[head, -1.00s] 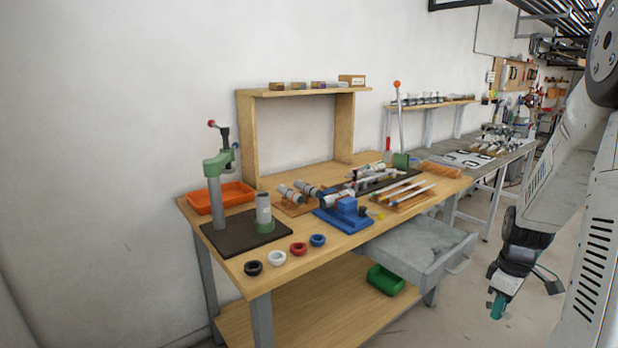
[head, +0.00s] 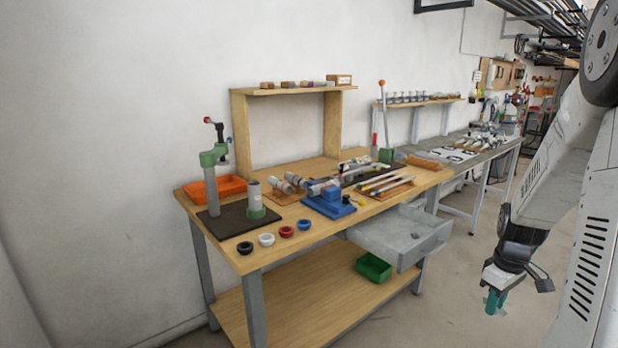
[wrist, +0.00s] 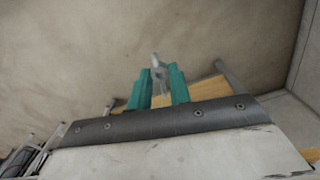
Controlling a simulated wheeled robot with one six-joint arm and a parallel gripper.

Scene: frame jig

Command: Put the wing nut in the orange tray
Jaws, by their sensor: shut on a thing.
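The orange tray (head: 230,185) sits on the wooden workbench at its back left corner, behind the dark mat of a green-and-grey press. My gripper (head: 495,300) hangs at the lower right of the head view, out in front of the bench and well away from the tray. In the wrist view its teal fingers (wrist: 160,82) are shut on a small grey metal piece, the wing nut (wrist: 157,62). Part of the nut sticks out past the fingertips. The nut cannot be made out in the head view.
The press (head: 212,180) stands just in front of the orange tray. Several coloured rings (head: 287,232) line the bench's front edge. A blue vise (head: 328,202) is mid-bench. A grey drawer (head: 400,238) juts out, above a green bin (head: 373,267). Floor right of the bench is clear.

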